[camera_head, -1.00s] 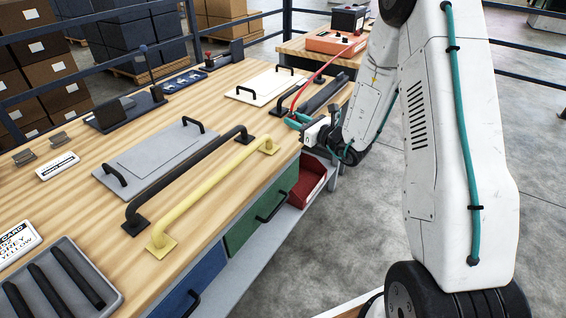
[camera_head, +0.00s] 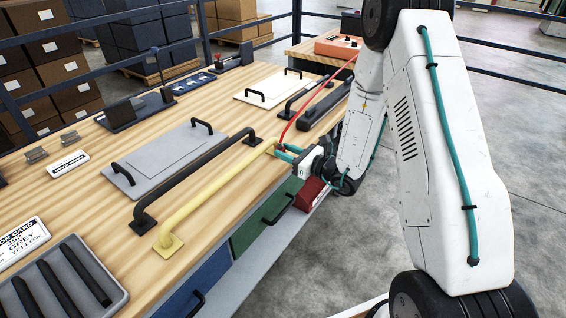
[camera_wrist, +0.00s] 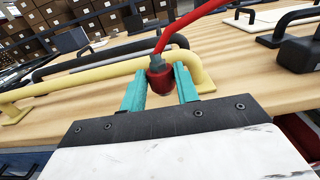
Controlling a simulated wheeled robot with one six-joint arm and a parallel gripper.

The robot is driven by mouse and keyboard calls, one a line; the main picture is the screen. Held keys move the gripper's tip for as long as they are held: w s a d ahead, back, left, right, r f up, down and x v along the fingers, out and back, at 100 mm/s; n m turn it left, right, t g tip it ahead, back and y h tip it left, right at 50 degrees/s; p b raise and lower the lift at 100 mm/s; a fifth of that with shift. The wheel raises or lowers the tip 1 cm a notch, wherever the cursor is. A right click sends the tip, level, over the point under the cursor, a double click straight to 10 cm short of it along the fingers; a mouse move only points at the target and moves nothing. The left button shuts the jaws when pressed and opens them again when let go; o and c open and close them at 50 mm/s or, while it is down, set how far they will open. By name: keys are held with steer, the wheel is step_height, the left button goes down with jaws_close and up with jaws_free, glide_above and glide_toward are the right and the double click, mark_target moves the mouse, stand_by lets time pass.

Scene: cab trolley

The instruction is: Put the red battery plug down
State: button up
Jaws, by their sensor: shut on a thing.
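The red battery plug (camera_wrist: 160,80) sits between the two teal fingers of my gripper (camera_wrist: 160,88) in the wrist view. The fingers are shut on it. A red cable (camera_wrist: 190,22) rises from the plug; in the head view the cable (camera_head: 316,98) runs back toward the orange box (camera_head: 338,46). In the head view my gripper (camera_head: 287,153) is at the right end of the yellow handle bar (camera_head: 215,195), near the bench's front edge. The plug itself is mostly hidden there. I cannot tell whether the plug touches the bench.
The wooden bench top (camera_head: 225,105) holds a black bar handle (camera_head: 195,175), a grey panel (camera_head: 165,155), a cream panel (camera_head: 272,90) and a slotted grey tray (camera_head: 65,275). Green (camera_head: 265,218) and blue (camera_head: 200,285) drawers are below. Bare wood lies between the panels.

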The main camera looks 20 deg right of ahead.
mark_target(283, 170)
steer(key=shift+s+a, duration=0.15)
steer(key=shift+a, duration=0.45)
steer(key=shift+f, duration=1.8)
steer(key=shift+f, duration=0.1)
steer(key=o, duration=1.1)
